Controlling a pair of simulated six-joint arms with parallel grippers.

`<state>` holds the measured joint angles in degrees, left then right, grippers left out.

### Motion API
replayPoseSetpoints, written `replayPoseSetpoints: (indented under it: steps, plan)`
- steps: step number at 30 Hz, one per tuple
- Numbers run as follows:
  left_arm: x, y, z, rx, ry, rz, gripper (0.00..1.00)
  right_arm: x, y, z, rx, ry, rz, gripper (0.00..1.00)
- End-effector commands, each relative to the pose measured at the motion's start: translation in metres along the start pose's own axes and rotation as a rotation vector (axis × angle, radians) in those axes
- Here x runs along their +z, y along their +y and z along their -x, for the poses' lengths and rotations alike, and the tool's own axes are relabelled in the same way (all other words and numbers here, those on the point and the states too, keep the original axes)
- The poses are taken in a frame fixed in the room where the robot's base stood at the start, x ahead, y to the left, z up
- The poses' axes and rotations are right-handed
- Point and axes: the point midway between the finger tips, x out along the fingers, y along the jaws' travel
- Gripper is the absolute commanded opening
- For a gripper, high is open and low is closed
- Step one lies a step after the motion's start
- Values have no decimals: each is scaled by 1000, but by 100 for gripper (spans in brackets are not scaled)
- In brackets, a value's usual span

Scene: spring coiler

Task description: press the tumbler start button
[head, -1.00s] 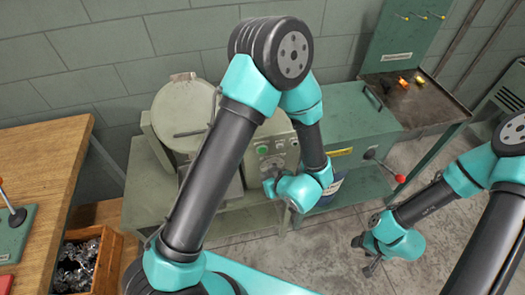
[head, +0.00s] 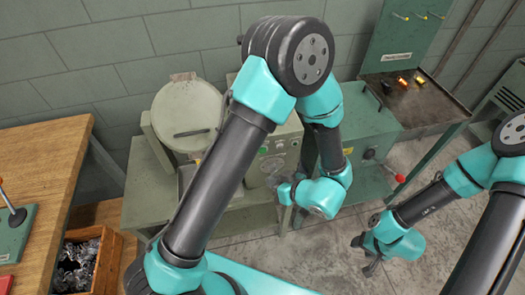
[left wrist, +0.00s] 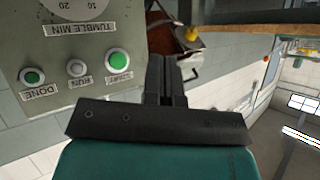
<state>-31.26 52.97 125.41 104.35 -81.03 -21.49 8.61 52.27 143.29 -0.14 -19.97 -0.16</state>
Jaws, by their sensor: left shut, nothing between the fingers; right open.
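The tumbler's pale control panel (head: 281,154) stands in the middle of the head view. In the left wrist view it appears upside down at the upper left, with a green button above a label that seems to read START (left wrist: 118,61), a pale RUN lamp (left wrist: 76,68) and a green DONE lamp (left wrist: 32,77). The green start button (head: 263,150) also shows in the head view. My left gripper (head: 277,187) is shut and empty in front of the panel; its fingers (left wrist: 166,70) show beside the start button, apart in the picture. My right gripper (head: 364,256) is open and empty over the floor.
The tumbler's round drum (head: 187,118) is left of the panel. A green cabinet (head: 362,122) and a lever with a red knob (head: 399,178) are to the right. A wooden bench (head: 40,165) and a crate of metal parts (head: 108,255) are at the left.

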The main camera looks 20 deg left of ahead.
Motion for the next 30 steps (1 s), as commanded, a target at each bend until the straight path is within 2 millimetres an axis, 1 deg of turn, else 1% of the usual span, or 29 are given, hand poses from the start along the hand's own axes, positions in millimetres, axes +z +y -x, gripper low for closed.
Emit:
replayPoseSetpoints:
  steps: [18,24,30]
  plan:
    - [-34,34,-47,-2,-2,3,0,0,0,0,0,0,0,55]
    - [-40,39,-55,-1,0,1,0,0,0,0,0,0,0,55]
    - [-41,40,-56,0,0,0,0,0,0,0,0,0,0,55]
